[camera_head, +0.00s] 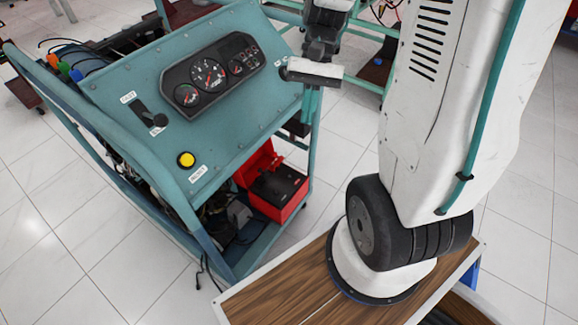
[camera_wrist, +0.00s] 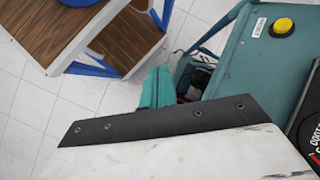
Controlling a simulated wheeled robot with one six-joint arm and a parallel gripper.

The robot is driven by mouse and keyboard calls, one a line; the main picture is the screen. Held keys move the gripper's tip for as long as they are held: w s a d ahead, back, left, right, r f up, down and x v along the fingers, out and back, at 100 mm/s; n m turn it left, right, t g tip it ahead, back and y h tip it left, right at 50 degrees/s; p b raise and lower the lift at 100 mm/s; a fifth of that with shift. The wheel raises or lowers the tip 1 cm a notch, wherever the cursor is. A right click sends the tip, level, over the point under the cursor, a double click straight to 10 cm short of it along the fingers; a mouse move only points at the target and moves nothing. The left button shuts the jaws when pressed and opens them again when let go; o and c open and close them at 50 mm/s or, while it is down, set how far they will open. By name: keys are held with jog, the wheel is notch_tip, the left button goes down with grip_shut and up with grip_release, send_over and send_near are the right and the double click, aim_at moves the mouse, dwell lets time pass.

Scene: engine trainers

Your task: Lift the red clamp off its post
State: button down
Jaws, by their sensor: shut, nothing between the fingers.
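The red clamp and its post cannot be made out in either view. A red battery (camera_head: 276,184) with a dark top sits low inside the teal engine trainer (camera_head: 130,85), behind its frame, in the head view. My gripper (camera_wrist: 156,88) shows in the wrist view as teal fingers close together with nothing held. In the head view my wrist is above the trainer's right edge, higher than the battery, and the fingertips are hard to tell from the teal frame.
The trainer's sloped panel carries a gauge cluster (camera_head: 213,71) and a yellow button (camera_head: 186,159). Teal frame bars stand beside the battery. A wood-topped cart (camera_wrist: 93,32) with blue legs shows in the wrist view. White tiled floor (camera_head: 70,265) is open at the lower left.

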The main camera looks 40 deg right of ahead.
jog(key=w+d+f+m+t+y, duration=0.3)
jog(key=f+m, duration=0.2)
jog(key=f, duration=0.6)
jog(key=w+d+f+m+t+y, duration=0.3)
jog(key=f+m, duration=0.1)
jog(key=f, duration=0.7)
jog(key=w+d+f+m+t+y, duration=0.25)
jog(key=f+m, duration=0.25)
jog(key=f, duration=0.6)
notch_tip(320, 180, down, 20)
jog(key=d+m+t+h, duration=0.3)
jog(key=m+t+h, duration=0.1)
jog(key=m+t, duration=0.5)
jog(key=w+d+f+m+t+h, duration=0.2)
jog(key=w+d+f+m+h, duration=0.15)
jog(key=d+h, duration=0.2)
jog(key=shift+n+y, duration=0.45)
jog(key=shift+y, duration=0.05)
jog(key=x, duration=0.9)
jog(key=shift+s+a+f, duration=0.1)
jog(key=shift+a+f, duration=0.05)
jog(key=w+r, duration=0.1)
jog(key=w, duration=0.1)
jog(key=shift+w+a+r, duration=0.55)
jog(key=shift+w+r, duration=0.1)
jog(key=shift+w, duration=0.05)
